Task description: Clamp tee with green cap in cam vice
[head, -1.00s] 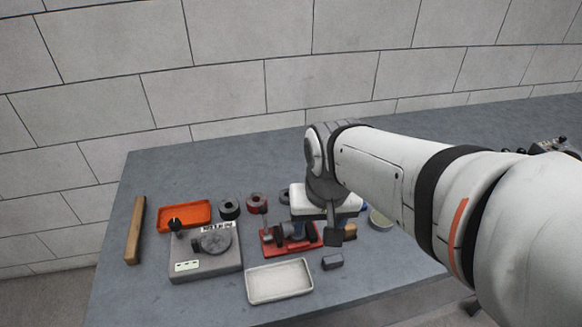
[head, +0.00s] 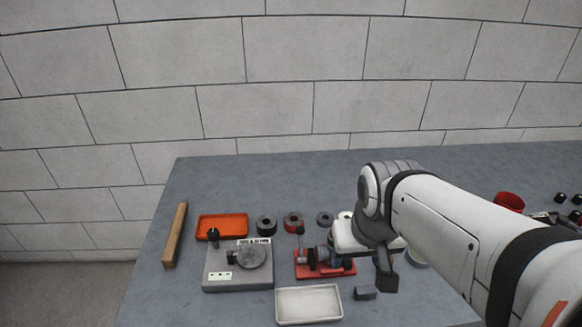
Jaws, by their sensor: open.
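My gripper (head: 362,257) hangs from the wrist at the right end of the bench group, over the right side of a red-based vice (head: 312,271). It is open; its white housing and the wrist hide most of the fingers and whatever is between them. The red-based vice has dark jaws and an upright lever with a ball knob. A grey block fixture (head: 217,281) with a round disc and a black knob stands to its left; I cannot tell which of the two is the cam vice. I cannot make out a tee with a green cap.
An orange tray (head: 221,217) and a wooden bar (head: 175,235) lie at left. Black (head: 266,225) and red (head: 293,222) rings stand behind the vice. A white tray (head: 308,291) and small grey block (head: 365,293) are in front. A red cup (head: 509,201) stands far right.

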